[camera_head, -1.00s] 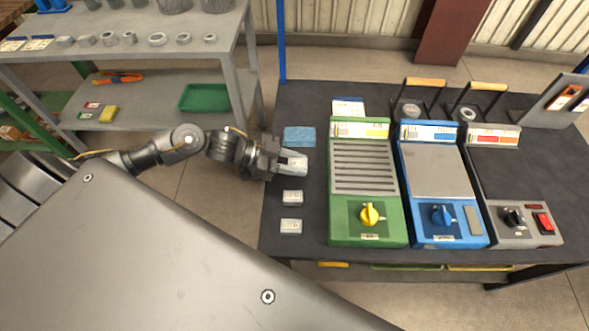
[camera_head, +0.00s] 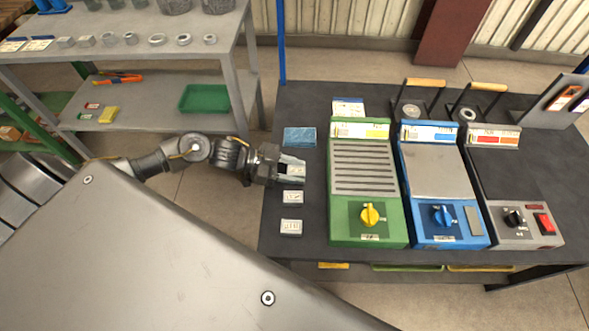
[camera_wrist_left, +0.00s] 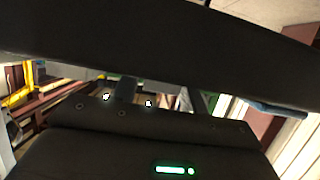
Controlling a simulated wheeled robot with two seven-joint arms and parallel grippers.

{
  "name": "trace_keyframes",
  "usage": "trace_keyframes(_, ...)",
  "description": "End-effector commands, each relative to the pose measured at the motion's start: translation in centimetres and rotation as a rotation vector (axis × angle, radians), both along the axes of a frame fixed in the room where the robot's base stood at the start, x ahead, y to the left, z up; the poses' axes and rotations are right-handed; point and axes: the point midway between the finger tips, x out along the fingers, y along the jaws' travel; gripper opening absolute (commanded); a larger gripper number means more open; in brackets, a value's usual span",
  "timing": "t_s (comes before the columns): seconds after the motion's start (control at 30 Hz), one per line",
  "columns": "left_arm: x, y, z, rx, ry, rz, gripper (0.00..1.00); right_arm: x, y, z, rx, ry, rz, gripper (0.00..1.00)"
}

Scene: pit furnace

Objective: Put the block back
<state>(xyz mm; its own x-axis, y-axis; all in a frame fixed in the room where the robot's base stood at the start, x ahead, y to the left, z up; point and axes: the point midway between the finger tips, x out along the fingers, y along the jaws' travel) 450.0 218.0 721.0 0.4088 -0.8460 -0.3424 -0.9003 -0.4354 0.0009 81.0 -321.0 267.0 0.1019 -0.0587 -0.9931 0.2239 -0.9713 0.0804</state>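Small grey labelled blocks lie in a column on the dark table's left side in the head view: one in the middle (camera_head: 292,197) and one at the front (camera_head: 291,227). My left gripper (camera_head: 292,171) is just behind the middle one. A third pale labelled block (camera_head: 295,170) shows between its fingers, low over or on the table. Whether the fingers press on it, and whether it touches the table, I cannot tell. My right gripper is not in view.
A blue folded cloth (camera_head: 299,137) lies just behind the gripper. A green device (camera_head: 368,205) stands close to the right, then a blue device (camera_head: 445,210) and a grey one (camera_head: 520,210). A grey shelf (camera_head: 150,120) stands at the back left.

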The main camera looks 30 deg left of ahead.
Motion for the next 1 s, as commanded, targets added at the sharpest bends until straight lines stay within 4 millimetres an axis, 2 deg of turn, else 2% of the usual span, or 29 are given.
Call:
trace_keyframes(0.07, 0.0, 0.0, 0.0, 0.000, 0.000, 0.000, 0.53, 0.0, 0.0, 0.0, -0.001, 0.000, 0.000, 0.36)
trace_keyframes(0.4, 0.0, 0.0, 0.5, 0.000, -0.001, 0.000, 0.53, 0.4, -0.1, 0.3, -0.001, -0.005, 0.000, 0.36)
trace_keyframes(0.47, -0.3, 0.6, 0.4, 0.003, 0.001, 0.001, 0.53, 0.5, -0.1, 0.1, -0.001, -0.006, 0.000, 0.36)
trace_keyframes(0.8, -3.1, 6.3, 2.7, 0.005, 0.004, 0.002, 0.53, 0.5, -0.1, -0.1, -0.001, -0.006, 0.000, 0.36)
trace_keyframes(1.0, -4.4, 9.0, 3.8, 0.003, 0.003, 0.000, 0.53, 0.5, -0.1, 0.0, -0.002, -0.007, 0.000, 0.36)
